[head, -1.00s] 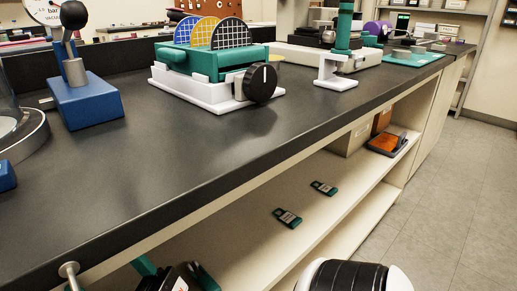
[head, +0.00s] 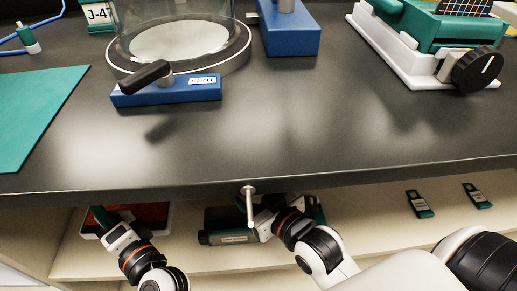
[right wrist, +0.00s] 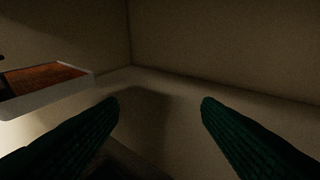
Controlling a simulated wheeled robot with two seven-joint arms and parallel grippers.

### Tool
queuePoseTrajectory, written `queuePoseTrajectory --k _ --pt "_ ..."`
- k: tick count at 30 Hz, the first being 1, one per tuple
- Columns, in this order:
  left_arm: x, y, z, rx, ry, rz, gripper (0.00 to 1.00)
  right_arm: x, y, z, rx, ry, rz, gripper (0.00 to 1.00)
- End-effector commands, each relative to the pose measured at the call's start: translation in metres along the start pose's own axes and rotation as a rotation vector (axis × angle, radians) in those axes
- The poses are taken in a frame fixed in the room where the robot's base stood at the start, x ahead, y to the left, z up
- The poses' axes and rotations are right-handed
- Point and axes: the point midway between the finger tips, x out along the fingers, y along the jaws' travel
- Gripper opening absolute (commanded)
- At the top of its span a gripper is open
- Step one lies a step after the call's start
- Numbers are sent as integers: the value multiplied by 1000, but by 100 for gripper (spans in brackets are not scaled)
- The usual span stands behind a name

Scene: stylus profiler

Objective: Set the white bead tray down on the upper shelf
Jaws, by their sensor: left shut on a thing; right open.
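The white bead tray (head: 84,228) with orange-brown beads is under the counter's front edge at the left of the head view, partly hidden by the counter. My left gripper (head: 103,215) is shut on it at its left side. The tray's white wall (right wrist: 48,101) also shows at the left of the right wrist view; I cannot tell whether it touches the shelf. The pale upper shelf (head: 375,240) runs below the counter. My right gripper (right wrist: 160,104) is open and empty inside the shelf space, to the right of the tray.
The black counter (head: 300,120) overhangs the shelf. A pale lever (head: 249,205) sticks out at its front edge. Two small green-black devices (head: 419,204) lie on the shelf at right. A blue VENT valve block (head: 195,91) and a glass bell jar (head: 180,30) stand on top.

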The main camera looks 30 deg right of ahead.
Motion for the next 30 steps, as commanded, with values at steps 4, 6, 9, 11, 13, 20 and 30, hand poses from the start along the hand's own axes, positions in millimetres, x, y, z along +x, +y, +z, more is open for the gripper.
queuePoseTrajectory --k 4,6,9,11,13,20,30 --pt "0 -5 0 0 -1 2 0 1 1 6 0 -42 3 59" --pt "0 -12 0 1 -2 1 0 3 3 14 1 -105 7 59" --pt "0 -26 0 3 -2 1 0 3 6 34 3 -236 15 59" --pt "0 -33 0 2 -2 1 0 0 8 47 5 -321 20 59" --pt "0 -42 0 2 -2 1 0 -3 10 61 7 -415 25 59" --pt "0 -61 0 1 -2 1 0 -19 14 92 15 -638 37 59" --pt "0 -82 -1 1 -2 1 0 -41 18 115 24 -859 48 59"
